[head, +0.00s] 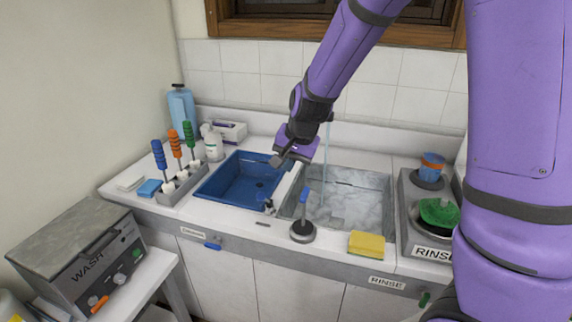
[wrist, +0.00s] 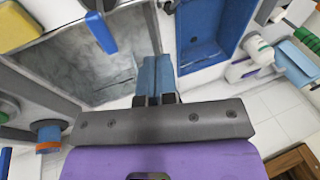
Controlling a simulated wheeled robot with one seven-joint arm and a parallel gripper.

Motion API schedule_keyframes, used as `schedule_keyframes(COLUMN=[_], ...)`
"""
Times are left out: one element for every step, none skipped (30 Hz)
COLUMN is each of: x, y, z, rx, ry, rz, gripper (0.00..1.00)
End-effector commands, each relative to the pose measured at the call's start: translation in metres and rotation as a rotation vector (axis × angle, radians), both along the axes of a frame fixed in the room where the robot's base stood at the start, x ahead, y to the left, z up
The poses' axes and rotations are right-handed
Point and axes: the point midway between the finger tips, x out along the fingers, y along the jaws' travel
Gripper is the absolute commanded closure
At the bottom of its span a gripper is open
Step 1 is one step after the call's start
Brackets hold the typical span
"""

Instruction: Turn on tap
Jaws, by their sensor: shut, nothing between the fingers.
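A blue lever (head: 305,200) stands on a round grey base (head: 302,232) at the front edge of the grey sink basin (head: 384,215). The lever also shows at the top of the wrist view (wrist: 101,33). A thin pale-blue stream (head: 325,165), looking like water, falls into the grey basin, which has a rippled pale surface. The tap spout is not clearly visible; my arm covers the area above the stream. My gripper (head: 279,160) is shut and empty above the divide between the basins, behind the lever and apart from it. Its fingers (wrist: 154,78) are together.
A blue basin (head: 215,178) lies left of the grey one. A yellow sponge (head: 367,243) sits at the front right edge. A rack of colored-handled tools (head: 180,188) and bottles stand at the left. A wash machine (head: 85,250) is front left.

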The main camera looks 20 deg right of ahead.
Motion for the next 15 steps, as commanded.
schedule_keyframes(x=[0.002,0.004,0.006,0.007,0.008,0.01,0.012,0.013,0.015,0.016,0.017,0.019,0.02,0.021,0.022], y=[0.001,0.001,0.002,0.003,0.004,0.004,0.005,0.006,0.007,0.007,0.008,0.009,0.009,0.009,0.01], z=[-0.009,-0.014,-0.02,-0.025,-0.029,-0.034,-0.039,-0.043,-0.048,-0.052,-0.056,-0.06,-0.064,-0.068,-0.072], rx=[-0.001,-0.001,0.0,-0.001,0.0,-0.001,-0.001,0.0,0.0,-0.001,0.0,0.0,0.0,0.0,0.0], ry=[0.004,0.006,0.004,0.005,0.004,0.004,0.004,0.004,0.003,0.004,0.003,0.003,0.003,0.004,0.003], rz=[0.0,0.0,-0.001,0.0,-0.001,-0.001,0.0,0.0,-0.001,0.0,0.0,0.0,0.0,0.001,0.0], gripper=[1.0,1.0,1.0,1.0,1.0,1.0,1.0,1.0,1.0,1.0,1.0,1.0,1.0,1.0,1.0])
